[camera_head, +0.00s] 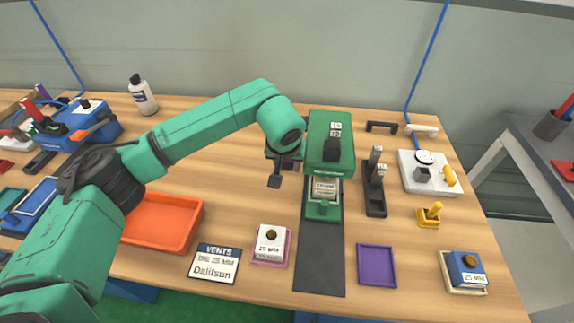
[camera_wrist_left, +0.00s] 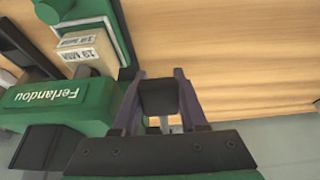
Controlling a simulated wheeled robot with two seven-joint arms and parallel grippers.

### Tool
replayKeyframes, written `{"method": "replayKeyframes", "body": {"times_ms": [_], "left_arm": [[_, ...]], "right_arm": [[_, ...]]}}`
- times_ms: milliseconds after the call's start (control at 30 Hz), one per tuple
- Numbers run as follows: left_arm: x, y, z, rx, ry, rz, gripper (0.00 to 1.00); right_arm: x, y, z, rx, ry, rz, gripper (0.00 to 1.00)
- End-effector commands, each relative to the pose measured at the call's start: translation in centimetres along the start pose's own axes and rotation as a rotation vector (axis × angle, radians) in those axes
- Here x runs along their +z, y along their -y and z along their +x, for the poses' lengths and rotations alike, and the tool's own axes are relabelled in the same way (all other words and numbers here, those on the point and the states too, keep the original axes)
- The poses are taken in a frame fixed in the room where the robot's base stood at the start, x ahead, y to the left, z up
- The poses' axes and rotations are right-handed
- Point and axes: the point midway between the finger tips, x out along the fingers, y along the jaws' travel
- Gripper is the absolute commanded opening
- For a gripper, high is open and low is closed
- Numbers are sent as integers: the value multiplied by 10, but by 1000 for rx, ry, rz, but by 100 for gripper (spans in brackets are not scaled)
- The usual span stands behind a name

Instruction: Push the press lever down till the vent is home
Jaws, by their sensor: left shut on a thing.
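The green press (camera_head: 318,124) stands at the back middle of the table, with a plate labelled 19 MM on its head. Its name, Ferlandou, shows on the green body in the left wrist view (camera_wrist_left: 30,103). A labelled piece (camera_head: 325,186) sits on the green press bed under the head; I cannot make out the vent or how deep it sits. My left gripper (camera_head: 283,172) is at the press's left side. In the left wrist view its fingers (camera_wrist_left: 162,105) are shut on a black block (camera_wrist_left: 158,97), apparently the lever's grip. My right gripper is out of view.
A card reading VENTS, DIE 25 MM, Dalitsun (camera_head: 215,263) lies at front. Nearby are a 25 MM block (camera_head: 271,240), an orange tray (camera_head: 165,222), an empty purple tray (camera_head: 376,266) and a blue 25 MM block (camera_head: 467,268). A black stand (camera_head: 375,202) is right of the press.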

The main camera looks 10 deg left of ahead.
Motion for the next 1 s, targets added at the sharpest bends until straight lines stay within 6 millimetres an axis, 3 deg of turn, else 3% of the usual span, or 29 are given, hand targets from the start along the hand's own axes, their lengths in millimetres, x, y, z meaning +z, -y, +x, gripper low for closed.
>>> {"method": "replayKeyframes", "body": {"times_ms": [33, 67, 133, 667, 1000], "left_arm": [[-5, 2, 0, -1, -15, -7, 0], [-6, 2, 0, -1, -15, -7, 46], [-5, 2, 0, -2, -14, -7, 72], [-3, 1, 0, -1, -8, -3, 72], [4, 1, -27, -1, -8, -1, 72]], "right_arm": [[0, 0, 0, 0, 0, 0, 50], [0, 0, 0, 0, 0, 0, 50], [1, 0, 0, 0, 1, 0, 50], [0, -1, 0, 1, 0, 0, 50], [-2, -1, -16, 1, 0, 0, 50]]}}
